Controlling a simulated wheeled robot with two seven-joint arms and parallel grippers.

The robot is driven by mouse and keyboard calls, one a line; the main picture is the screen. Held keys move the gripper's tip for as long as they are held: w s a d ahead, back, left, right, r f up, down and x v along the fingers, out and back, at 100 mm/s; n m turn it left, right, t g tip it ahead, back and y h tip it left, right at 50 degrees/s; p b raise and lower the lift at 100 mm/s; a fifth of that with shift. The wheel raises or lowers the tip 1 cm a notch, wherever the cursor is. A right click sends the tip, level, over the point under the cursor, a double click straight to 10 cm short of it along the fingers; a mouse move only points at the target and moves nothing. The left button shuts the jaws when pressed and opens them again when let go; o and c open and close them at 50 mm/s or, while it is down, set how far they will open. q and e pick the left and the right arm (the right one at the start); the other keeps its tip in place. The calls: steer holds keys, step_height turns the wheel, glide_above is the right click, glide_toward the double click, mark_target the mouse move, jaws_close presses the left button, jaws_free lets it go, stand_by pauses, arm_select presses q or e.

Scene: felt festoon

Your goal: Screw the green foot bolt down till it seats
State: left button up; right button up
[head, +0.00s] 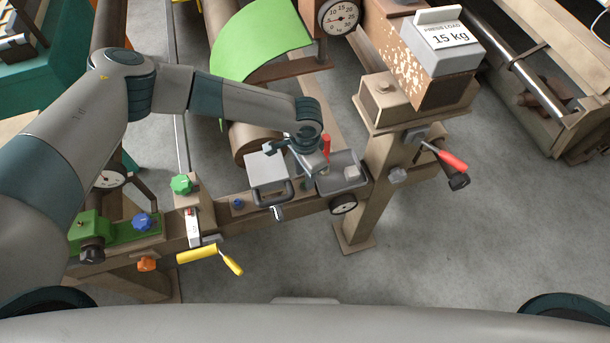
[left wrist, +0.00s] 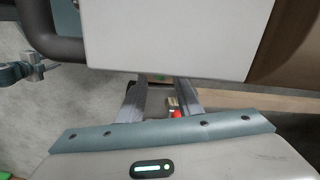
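A green star-shaped knob (head: 181,184), the only green bolt-like head I make out, stands on a bracket at the left of the brown beam (head: 225,207). Its thread and how far down it sits are hidden. My left gripper (head: 322,168) is well to the right of it, pointing down by a small grey tray (head: 350,183) and a red-handled item (head: 326,148). In the left wrist view the fingers (left wrist: 160,92) stand apart, with part of a red item (left wrist: 175,110) showing between them. I cannot tell that they touch it. My right gripper is not in view.
A white plate (head: 266,169) stands beside my left gripper. A blue knob (head: 142,222), an orange knob (head: 147,264) and a yellow-handled crank (head: 198,254) lie along the beam's left part. A red-handled lever (head: 450,160) sticks out at right. The floor in front is clear.

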arm_select(q)
steer(key=shift+f, duration=1.2)
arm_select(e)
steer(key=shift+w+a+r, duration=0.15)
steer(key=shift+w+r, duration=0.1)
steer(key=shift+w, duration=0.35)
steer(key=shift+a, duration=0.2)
arm_select(q)
jaws_close()
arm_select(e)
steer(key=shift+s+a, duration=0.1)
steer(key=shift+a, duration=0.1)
